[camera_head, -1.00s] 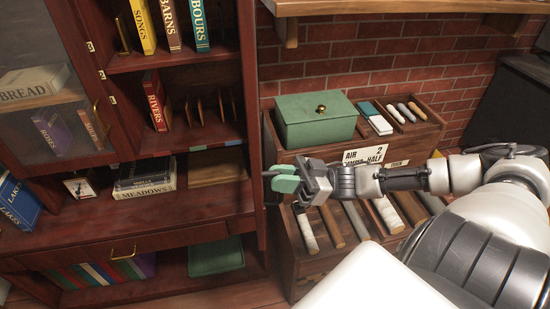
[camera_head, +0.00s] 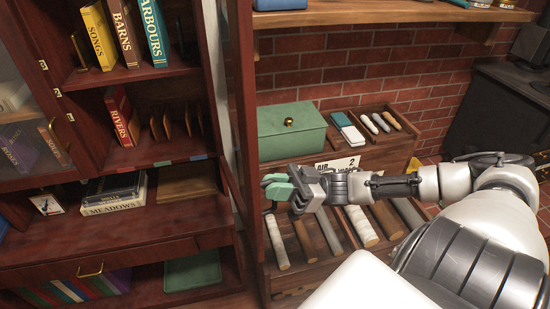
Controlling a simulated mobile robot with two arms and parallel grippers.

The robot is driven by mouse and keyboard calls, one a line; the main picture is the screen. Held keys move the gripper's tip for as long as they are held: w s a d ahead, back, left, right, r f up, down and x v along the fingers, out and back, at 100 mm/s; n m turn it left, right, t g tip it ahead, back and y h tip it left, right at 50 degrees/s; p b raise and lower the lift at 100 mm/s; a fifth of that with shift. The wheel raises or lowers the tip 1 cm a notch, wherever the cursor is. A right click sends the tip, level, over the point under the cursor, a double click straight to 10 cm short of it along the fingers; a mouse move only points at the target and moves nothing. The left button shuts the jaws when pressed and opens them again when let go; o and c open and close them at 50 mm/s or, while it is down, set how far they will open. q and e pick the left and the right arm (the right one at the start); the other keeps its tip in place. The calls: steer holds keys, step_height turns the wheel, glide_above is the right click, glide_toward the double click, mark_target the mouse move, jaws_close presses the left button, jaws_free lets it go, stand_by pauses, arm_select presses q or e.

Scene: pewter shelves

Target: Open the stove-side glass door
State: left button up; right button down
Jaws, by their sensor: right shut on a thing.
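The stove-side glass door (camera_head: 243,110) stands open from the dark red cabinet, on the right of its open shelves. I see it nearly edge-on, as a tall dark red frame, so its glass hardly shows. My right gripper (camera_head: 277,187), with green fingertips, is at the door's right side, shut on the door's handle. The handle is mostly hidden by the fingers. The other glass door (camera_head: 22,130), with a brass handle, is at the left edge. My left gripper is out of view.
Books (camera_head: 123,35) stand and lie on the cabinet shelves. Right of the door, a wooden rack (camera_head: 310,275) holds several rolls, with a green box (camera_head: 290,130) above. A wooden wall shelf (camera_head: 380,18) and a dark unit (camera_head: 500,110) lie beyond.

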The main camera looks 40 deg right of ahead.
steer(key=c, duration=1.2)
jaws_free()
steer(key=shift+d, duration=0.1)
steer(key=b+v, duration=0.1)
steer(key=v, duration=0.9)
steer(key=shift+s+d+f, duration=0.2)
steer(key=shift+d+f, duration=0.05)
steer(key=shift+d, duration=0.05)
